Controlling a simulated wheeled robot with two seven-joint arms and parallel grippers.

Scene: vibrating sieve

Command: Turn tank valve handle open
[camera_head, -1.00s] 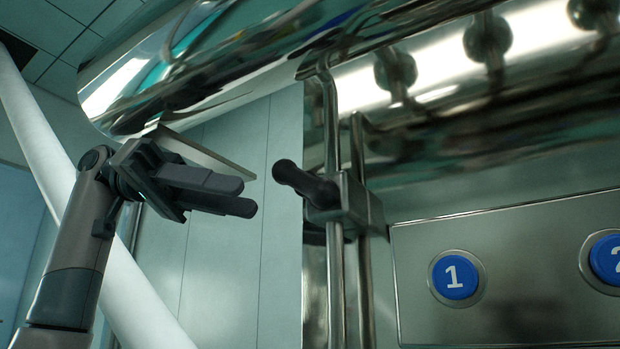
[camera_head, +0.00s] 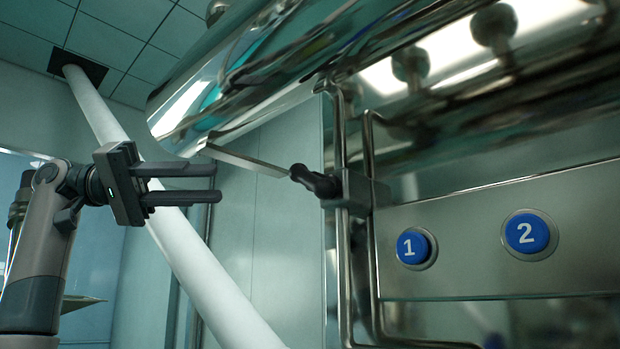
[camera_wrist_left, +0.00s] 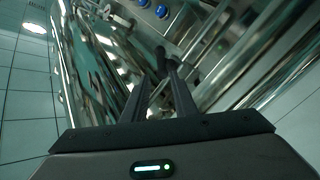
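A flat metal bar (camera_head: 245,160) sticks out under the shiny tank (camera_head: 240,80) in the head view. Its right end is near a dark, rounded handle (camera_head: 316,183) on a block at the upright metal pipes. I cannot tell for sure which of these is the valve handle. My left gripper (camera_head: 217,183) is left of both, its two fingers parallel, pointing right, with an empty gap between them. In the left wrist view the open fingers (camera_wrist_left: 158,75) point towards the pipes, and a dark piece, probably the rounded handle (camera_wrist_left: 160,52), shows just beyond them. My right gripper is not in view.
A metal panel (camera_head: 455,270) with blue buttons 1 (camera_head: 410,247) and 2 (camera_head: 527,234) is at the right. Upright pipes (camera_head: 342,270) stand beside it. A thick white diagonal tube (camera_head: 190,260) passes behind my left gripper. Open space lies between the fingertips and the dark handle.

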